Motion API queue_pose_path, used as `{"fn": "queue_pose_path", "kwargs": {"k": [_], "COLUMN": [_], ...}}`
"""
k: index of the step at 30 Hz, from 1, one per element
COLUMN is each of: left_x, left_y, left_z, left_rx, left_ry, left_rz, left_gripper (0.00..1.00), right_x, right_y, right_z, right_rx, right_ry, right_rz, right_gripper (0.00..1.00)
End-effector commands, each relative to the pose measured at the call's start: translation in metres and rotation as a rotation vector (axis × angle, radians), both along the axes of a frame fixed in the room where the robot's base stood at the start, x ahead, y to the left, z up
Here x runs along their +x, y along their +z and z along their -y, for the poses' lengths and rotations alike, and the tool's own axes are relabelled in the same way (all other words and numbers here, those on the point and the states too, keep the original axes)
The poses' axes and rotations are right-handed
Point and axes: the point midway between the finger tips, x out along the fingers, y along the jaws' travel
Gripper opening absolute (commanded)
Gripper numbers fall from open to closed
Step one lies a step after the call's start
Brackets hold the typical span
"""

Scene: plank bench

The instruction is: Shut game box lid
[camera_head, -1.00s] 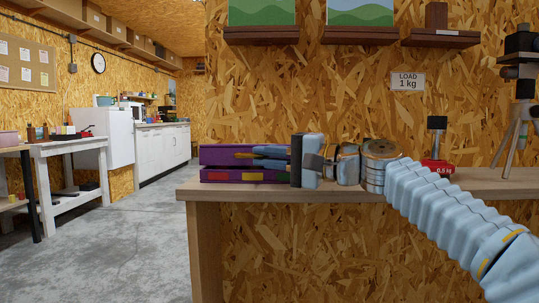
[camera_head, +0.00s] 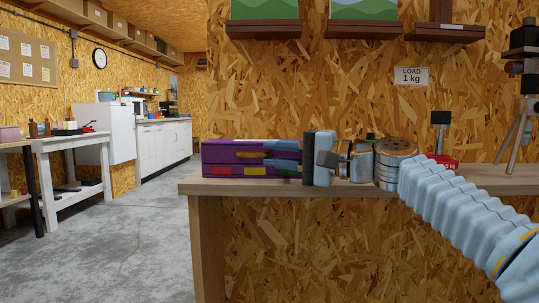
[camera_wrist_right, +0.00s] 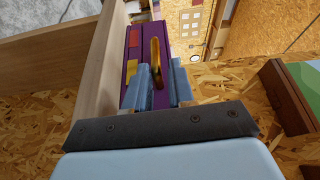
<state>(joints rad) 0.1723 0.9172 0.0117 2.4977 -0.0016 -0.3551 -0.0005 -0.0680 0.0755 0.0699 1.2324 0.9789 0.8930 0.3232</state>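The purple game box (camera_head: 225,171) lies on the plank bench, near its left end. Its purple lid (camera_head: 222,151) sits over the base, with no clear gap at the front. A yellow-orange strip (camera_head: 250,154) is on the lid's front face. My right gripper (camera_head: 286,155) reaches in from the right, its blue fingers in front of the lid. In the right wrist view, the fingers (camera_wrist_right: 157,88) stand apart, with purple box and the strip's near end showing between them. I cannot tell whether they touch the lid. My left gripper is not in view.
A red weight block (camera_head: 441,159) stands behind my right arm, and a tripod (camera_head: 515,130) is at the far right. The OSB wall rises close behind, with shelves (camera_head: 264,30) above.

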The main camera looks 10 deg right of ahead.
Motion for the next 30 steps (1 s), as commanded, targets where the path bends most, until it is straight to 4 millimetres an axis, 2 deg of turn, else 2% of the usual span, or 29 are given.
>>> {"fn": "queue_pose_path", "kwargs": {"k": [9, 15, 20, 30], "left_x": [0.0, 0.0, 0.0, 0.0], "left_y": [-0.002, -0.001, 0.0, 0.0], "left_z": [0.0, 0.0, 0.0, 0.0], "left_rx": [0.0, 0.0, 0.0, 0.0], "left_ry": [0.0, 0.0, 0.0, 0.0], "left_rz": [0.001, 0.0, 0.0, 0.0], "left_gripper": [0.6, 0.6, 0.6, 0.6], "right_x": [-0.048, -0.067, -0.073, -0.073], "right_y": [-0.001, -0.002, -0.003, -0.003], "right_z": [0.061, 0.086, 0.092, 0.092], "right_rx": [0.0, 0.001, 0.0, 0.0], "right_ry": [-0.004, -0.002, -0.001, 0.0], "right_rz": [0.0, -0.002, -0.001, -0.001], "right_gripper": [0.23, 0.23, 0.23, 0.23]}}
